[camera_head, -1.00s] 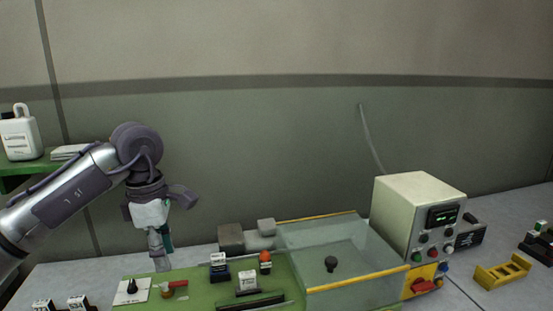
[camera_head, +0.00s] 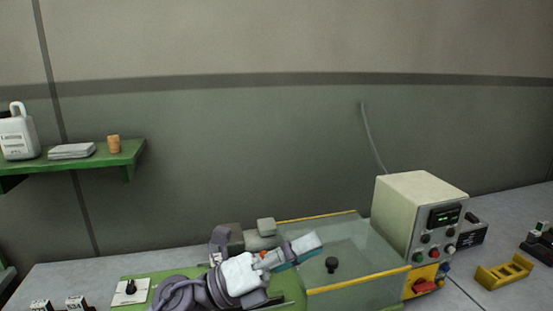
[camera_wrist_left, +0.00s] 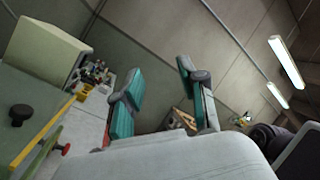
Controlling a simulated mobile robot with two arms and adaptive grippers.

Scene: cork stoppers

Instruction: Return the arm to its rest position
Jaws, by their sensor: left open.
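My left gripper (camera_head: 306,246) is low over the green panel, its fingers pointing right toward the clear box. In the left wrist view its two teal-padded fingers (camera_wrist_left: 158,84) stand apart with nothing between them. My arm and wrist cover much of the panel's middle in the head view. A cork stopper (camera_head: 113,144) stands upright on the green shelf at the left, well away from the gripper. My right gripper is not in view.
The clear box (camera_head: 350,284) with yellow edges is close to the right of the gripper. A beige instrument (camera_head: 405,215) stands farther right, near a yellow holder (camera_head: 503,271). The shelf (camera_head: 75,163) also holds a white jug (camera_head: 17,136). Space above the bench is clear.

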